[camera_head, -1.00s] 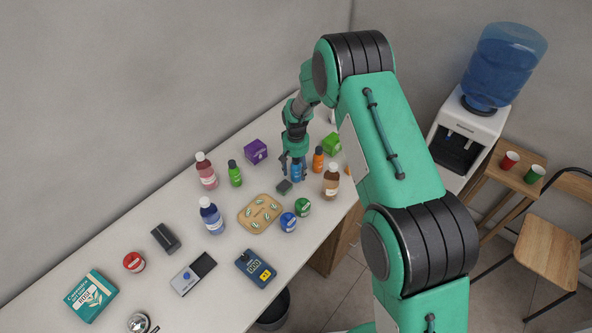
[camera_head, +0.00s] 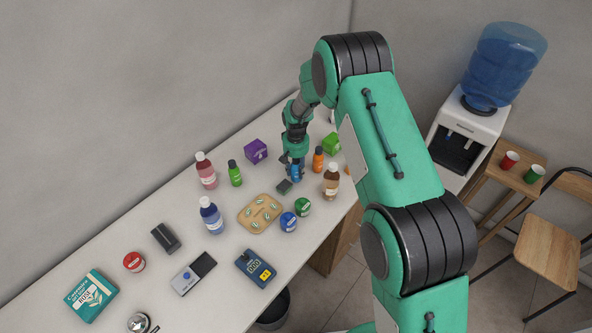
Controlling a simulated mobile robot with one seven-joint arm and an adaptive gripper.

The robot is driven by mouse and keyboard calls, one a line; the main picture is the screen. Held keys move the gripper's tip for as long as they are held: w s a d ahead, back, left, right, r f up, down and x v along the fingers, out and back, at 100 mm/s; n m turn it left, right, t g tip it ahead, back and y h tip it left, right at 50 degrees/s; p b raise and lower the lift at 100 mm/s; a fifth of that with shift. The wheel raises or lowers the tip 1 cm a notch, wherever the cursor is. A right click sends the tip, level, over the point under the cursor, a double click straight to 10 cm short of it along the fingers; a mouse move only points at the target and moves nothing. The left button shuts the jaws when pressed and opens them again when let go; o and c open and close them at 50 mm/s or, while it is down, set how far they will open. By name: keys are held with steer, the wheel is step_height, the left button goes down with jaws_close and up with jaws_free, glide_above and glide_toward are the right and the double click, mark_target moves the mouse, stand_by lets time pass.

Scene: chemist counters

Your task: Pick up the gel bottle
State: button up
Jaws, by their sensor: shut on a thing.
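A small blue bottle (camera_head: 296,173), which I take to be the gel bottle, stands on the white counter toward its far right end. My gripper (camera_head: 295,170) points down over it and is shut on it. The fingers hide part of the bottle. I cannot tell whether its base still touches the counter. Similar small bottles in green (camera_head: 235,173) and orange (camera_head: 318,160) stand to the left and right.
A small dark item (camera_head: 284,187) lies just in front of the gripper. A brown bottle (camera_head: 331,182), a green box (camera_head: 331,144), a purple box (camera_head: 256,151) and a tan tray (camera_head: 260,226) are close by. The wall runs behind the counter (camera_head: 110,237).

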steer(key=shift+r, duration=0.15)
step_height(320, 180, up, 10)
steer(key=shift+f, duration=0.1)
stand_by(0.6)
stand_by(0.5)
steer(key=shift+a, duration=0.5)
steer(key=s+a+r+m+p, duration=0.1)
steer(key=a, duration=0.5)
steer(key=s+a+r+m+p, duration=0.1)
steer(key=s+a, duration=0.1)
steer(key=a, duration=0.4)
steer(key=shift+a+r, duration=0.3)
steer(key=shift+a, duration=0.1)
steer(key=shift+w, duration=0.15)
